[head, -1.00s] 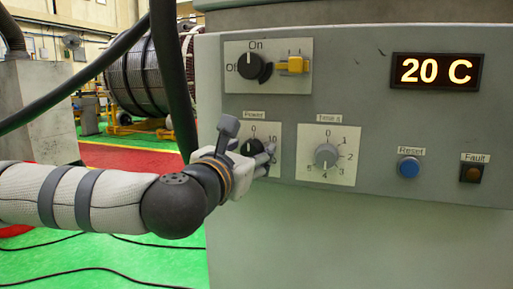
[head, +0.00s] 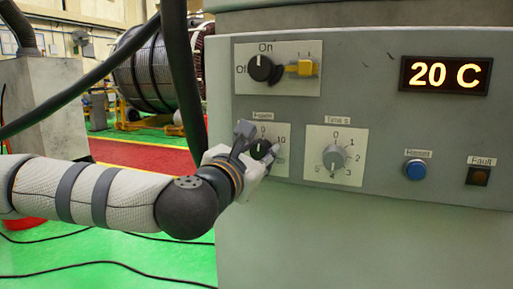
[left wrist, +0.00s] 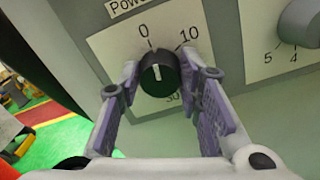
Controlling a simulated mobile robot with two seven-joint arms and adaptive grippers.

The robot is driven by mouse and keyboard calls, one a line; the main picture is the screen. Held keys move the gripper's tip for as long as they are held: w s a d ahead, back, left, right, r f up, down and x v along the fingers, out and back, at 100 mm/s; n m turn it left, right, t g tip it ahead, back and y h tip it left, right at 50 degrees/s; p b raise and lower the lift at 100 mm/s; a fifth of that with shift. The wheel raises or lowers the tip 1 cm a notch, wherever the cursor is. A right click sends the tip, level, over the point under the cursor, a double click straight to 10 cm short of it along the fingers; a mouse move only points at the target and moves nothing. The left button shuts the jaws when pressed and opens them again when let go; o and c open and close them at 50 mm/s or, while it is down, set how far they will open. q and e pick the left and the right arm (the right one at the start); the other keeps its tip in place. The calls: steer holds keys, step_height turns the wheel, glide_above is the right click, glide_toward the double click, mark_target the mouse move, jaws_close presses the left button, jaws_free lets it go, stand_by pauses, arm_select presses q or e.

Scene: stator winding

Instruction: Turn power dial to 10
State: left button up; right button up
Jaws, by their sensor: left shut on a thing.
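The power dial (head: 259,148) is a black round knob on a white scale plate on the grey cabinet front. In the left wrist view the dial (left wrist: 160,75) sits between my fingers, and its white mark points upward, between the 0 and the 10 or near the 0. The 10 (left wrist: 188,36) is printed to the upper right of the knob. My left gripper (head: 258,150) is shut on the dial, one finger on each side; it also fills the lower left wrist view (left wrist: 160,82). My right gripper is not in view.
The time dial (head: 335,158) is to the right. Above are the on/off knob (head: 261,68) and a yellow switch (head: 301,68). The display (head: 445,75) reads 20 C. A blue reset button (head: 415,170) and a dark fault lamp (head: 478,176) are farther right. A cable (head: 179,80) hangs left of the cabinet.

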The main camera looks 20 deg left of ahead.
arm_select(q)
steer(key=m+p, duration=0.2)
steer(key=r+m+p, duration=0.1)
steer(key=m, duration=0.2)
steer(key=shift+p, duration=0.4)
steer(key=m+p, duration=0.2)
steer(key=m, duration=0.2)
steer(key=shift+f, duration=0.2)
steer(key=shift+f+m+p, duration=0.1)
steer(key=shift+m+p, duration=0.3)
steer(key=shift+m, duration=0.2)
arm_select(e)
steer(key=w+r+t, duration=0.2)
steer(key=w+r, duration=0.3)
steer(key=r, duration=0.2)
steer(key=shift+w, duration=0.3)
arm_select(q)
steer(key=shift+f, duration=0.1)
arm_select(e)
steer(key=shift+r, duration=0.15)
arm_select(q)
steer(key=o, duration=1)
steer(key=shift+w, duration=0.1)
steer(key=shift+c, duration=0.2)
steer(key=shift+o, duration=0.9)
steer(key=shift+f, duration=0.1)
